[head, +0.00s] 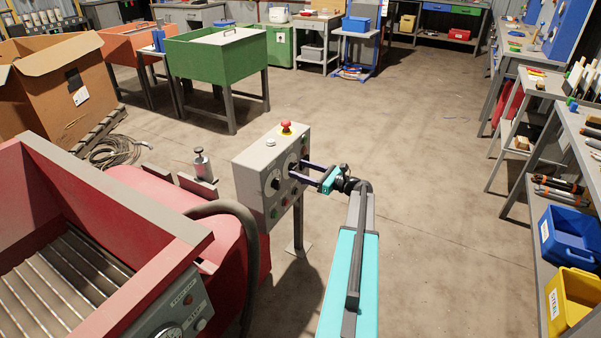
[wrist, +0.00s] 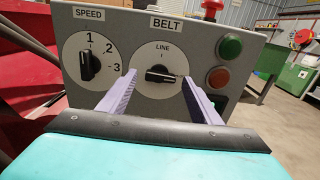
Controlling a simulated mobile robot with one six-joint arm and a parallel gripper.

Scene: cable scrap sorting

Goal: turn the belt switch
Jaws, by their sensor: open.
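The belt switch (wrist: 163,74) is a black knob on a round white dial marked LINE, under the BELT label in the wrist view. Its bar lies roughly sideways, not in line with the mark at the top. My gripper (wrist: 159,78) is open, with one purple finger on each side of the knob. I cannot tell whether the fingertips touch it. In the head view my gripper (head: 312,172) reaches the front of the grey control box (head: 257,185); the belt switch is hard to make out there.
The SPEED knob (wrist: 89,66) is left of the belt dial. A green button (wrist: 229,46) and an orange button (wrist: 218,77) are to the right. A red mushroom button (head: 286,127) tops the box. A red machine (head: 130,205) stands at left; open floor lies right.

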